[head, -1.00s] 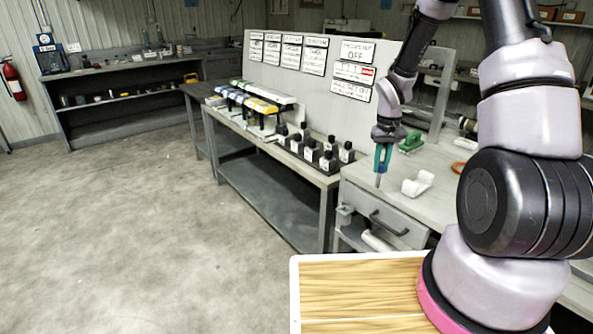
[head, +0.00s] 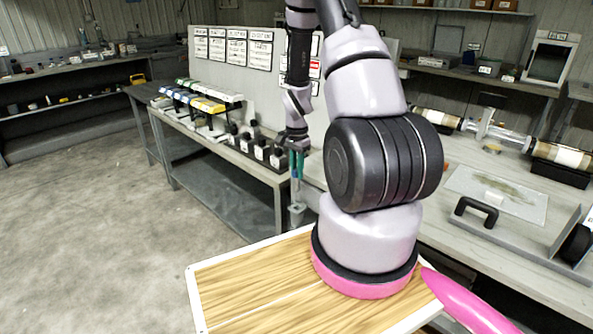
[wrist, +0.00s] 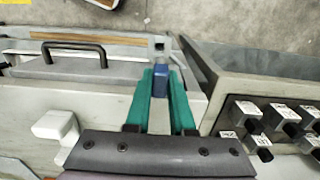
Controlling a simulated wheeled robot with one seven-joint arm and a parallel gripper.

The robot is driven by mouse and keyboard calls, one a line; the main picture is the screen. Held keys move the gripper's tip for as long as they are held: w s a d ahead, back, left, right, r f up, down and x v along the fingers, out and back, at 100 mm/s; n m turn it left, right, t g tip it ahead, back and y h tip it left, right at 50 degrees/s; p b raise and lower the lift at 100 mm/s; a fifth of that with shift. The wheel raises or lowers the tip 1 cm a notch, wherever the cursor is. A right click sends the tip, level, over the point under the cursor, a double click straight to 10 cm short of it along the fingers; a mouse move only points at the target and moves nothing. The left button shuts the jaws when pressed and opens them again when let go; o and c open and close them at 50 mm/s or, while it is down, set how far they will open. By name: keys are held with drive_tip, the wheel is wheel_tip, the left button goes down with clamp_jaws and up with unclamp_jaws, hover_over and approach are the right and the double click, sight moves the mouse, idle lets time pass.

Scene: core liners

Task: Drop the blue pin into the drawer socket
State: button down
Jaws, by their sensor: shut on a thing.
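My gripper (head: 297,166) has teal fingers and points down beside the left end of the drawer bench in the head view. In the wrist view my gripper (wrist: 161,76) is shut on the blue pin (wrist: 160,88), whose blue part shows between the fingertips. The drawer front (wrist: 35,70) with its dark handle (wrist: 75,46) lies left of the fingers in the wrist view. A small grey bracket (wrist: 159,43), possibly the socket, shows just beyond the fingertips; it also shows below the gripper in the head view (head: 296,209). I cannot tell the pin's height above it.
A bench with several black-and-white bottles (head: 260,150) stands left of the gripper; they show at the right in the wrist view (wrist: 247,113). A white bracket-shaped part (wrist: 55,125) lies on the drawer bench. A handled tray (head: 520,238) is at the right. The floor is clear.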

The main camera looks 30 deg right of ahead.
drive_tip(key=shift+f, duration=5.35)
drive_tip(key=shift+f, duration=0.15)
drive_tip(key=c, duration=0.7)
unclamp_jaws()
wheel_tip(320, 180, up, 11)
drive_tip(key=shift+f, duration=0.1)
